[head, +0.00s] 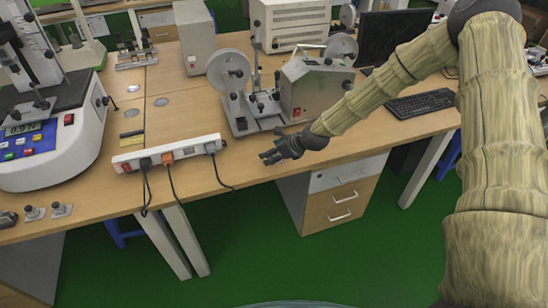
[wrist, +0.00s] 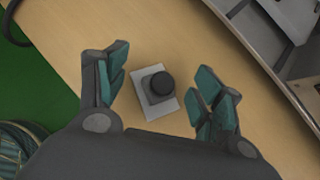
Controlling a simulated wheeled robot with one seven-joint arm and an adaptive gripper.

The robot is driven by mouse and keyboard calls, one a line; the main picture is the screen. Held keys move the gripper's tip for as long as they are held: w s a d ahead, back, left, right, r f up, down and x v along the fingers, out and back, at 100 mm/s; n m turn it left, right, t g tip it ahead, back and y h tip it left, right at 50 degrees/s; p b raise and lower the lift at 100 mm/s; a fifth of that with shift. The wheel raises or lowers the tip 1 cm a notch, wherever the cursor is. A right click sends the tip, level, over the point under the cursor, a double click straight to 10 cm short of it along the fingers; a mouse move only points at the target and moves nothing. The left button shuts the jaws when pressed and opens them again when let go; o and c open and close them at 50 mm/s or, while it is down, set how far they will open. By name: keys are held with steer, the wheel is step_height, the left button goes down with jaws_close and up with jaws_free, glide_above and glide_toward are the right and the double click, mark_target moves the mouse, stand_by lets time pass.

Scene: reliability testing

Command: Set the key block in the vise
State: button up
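My gripper (head: 268,156) hangs over the front edge area of the wooden table, right of the power strip. In the wrist view my gripper (wrist: 161,64) is open, with its two teal-padded fingers apart. A small grey block with a dark round knob (wrist: 158,86), likely the key block, sits on the table between the fingers, with a gap on both sides. In the head view the block is hidden by my gripper. No vise shows clearly; a metal clamp-like fixture (head: 36,108) stands on the white tester at left.
A white power strip (head: 168,154) with plugged cables lies left of my gripper. A wheeled test machine (head: 250,108) and a grey metal box (head: 318,90) stand behind it. Small metal parts (head: 62,209) lie at the front left. A keyboard (head: 420,103) is at right.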

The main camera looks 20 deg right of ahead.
steer(key=c, duration=1.2)
